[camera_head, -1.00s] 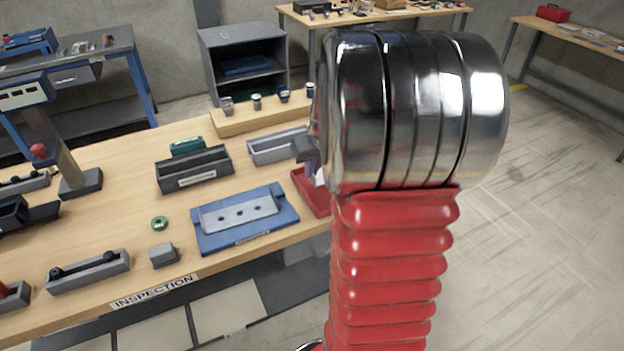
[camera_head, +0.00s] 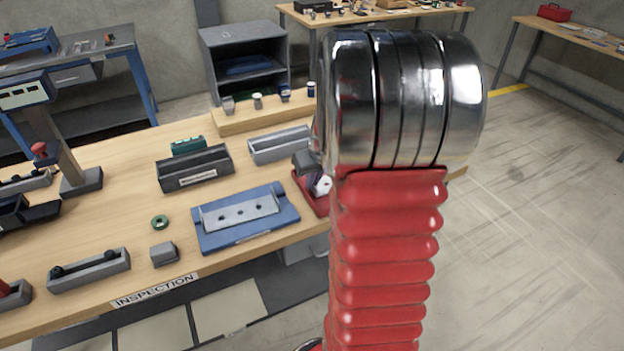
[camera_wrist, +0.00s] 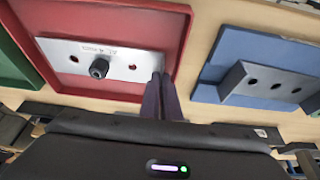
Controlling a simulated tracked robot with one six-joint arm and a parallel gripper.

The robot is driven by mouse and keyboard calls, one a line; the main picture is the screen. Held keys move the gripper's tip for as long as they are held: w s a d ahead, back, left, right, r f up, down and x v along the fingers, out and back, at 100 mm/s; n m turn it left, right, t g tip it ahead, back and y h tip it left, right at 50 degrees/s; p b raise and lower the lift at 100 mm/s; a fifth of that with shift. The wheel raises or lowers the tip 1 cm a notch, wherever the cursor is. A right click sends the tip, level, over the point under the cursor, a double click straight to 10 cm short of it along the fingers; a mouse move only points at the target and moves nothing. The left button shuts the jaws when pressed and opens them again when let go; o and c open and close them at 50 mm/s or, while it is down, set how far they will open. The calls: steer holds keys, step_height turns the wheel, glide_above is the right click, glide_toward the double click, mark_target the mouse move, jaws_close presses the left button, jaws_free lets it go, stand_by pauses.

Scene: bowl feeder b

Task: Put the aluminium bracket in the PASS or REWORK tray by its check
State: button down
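The aluminium bracket (camera_wrist: 118,64) is a silver plate with lettering, holes and a black knob-like part. In the wrist view it lies within the outline of the red tray (camera_wrist: 178,30); whether it touches the floor is unclear. My gripper (camera_wrist: 160,78) has its purple fingers close together at the bracket's right end and appears shut on that end. In the head view my arm partly hides the red tray (camera_head: 304,193) and most of my gripper. A green tray (camera_wrist: 15,62) adjoins the red one at left. Tray labels are not readable.
A blue fixture (camera_head: 212,236) with a row of holes sits beside the red tray. A dark labelled bin (camera_head: 195,178) and a grey bin (camera_head: 280,152) stand behind. A green ring (camera_head: 160,222) and grey block (camera_head: 164,255) are on the bench, with bare wood between.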

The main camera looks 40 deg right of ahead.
steer(key=shift+f, duration=0.3)
steer(key=c, duration=2)
jaws_free()
steer(key=shift+r, duration=0.1)
steer(key=shift+r, duration=0.55)
steer(key=shift+s+r, duration=0.1)
steer(key=shift+r, duration=0.3)
steer(key=v, duration=1.1)
steer(key=shift+a+r, duration=0.1)
